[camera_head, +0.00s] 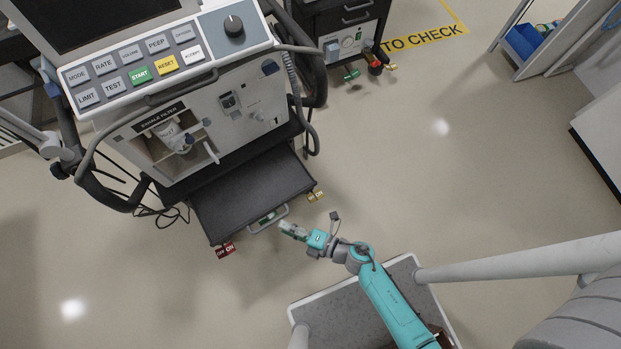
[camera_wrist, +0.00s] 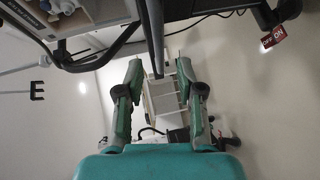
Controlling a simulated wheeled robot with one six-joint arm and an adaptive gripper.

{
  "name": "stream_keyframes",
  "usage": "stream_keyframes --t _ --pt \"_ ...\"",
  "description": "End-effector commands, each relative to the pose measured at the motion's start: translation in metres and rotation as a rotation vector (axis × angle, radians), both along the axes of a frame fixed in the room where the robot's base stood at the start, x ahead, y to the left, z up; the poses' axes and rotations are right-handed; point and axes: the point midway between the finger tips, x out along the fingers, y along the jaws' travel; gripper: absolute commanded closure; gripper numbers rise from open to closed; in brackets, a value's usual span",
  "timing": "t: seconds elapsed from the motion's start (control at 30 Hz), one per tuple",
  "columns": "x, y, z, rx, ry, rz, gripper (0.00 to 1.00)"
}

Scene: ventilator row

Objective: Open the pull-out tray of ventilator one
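Ventilator one (camera_head: 205,120), marked 1, stands at the left in the head view with its button panel on top. Low on its front, a dark flat tray section (camera_head: 252,190) juts out under the white body. A light pull handle (camera_head: 268,219) is on its front edge. My gripper (camera_head: 286,227) is just in front of the right end of this handle; contact cannot be told. In the wrist view my gripper (camera_wrist: 160,68) has its two fingers spread apart. A dark bar (camera_wrist: 155,35) comes down between them, and I cannot tell which part it is.
A red tag (camera_head: 226,250) and a yellow tag (camera_head: 315,196) are at the wheels beside the tray. The red tag also shows in the wrist view (camera_wrist: 273,37). Another unit (camera_head: 345,40) stands behind. The floor (camera_head: 450,160) to the right is clear.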

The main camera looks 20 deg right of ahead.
Motion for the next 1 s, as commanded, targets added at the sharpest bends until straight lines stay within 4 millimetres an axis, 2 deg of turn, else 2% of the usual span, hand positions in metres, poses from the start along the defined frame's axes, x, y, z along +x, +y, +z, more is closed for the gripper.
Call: stream_keyframes --t 0.5,1.0 --pt "-0.034 -0.034 0.008 0.0 0.0 -0.005 0.63" --pt "-0.051 -0.05 0.012 0.0 -0.001 -0.002 0.63"
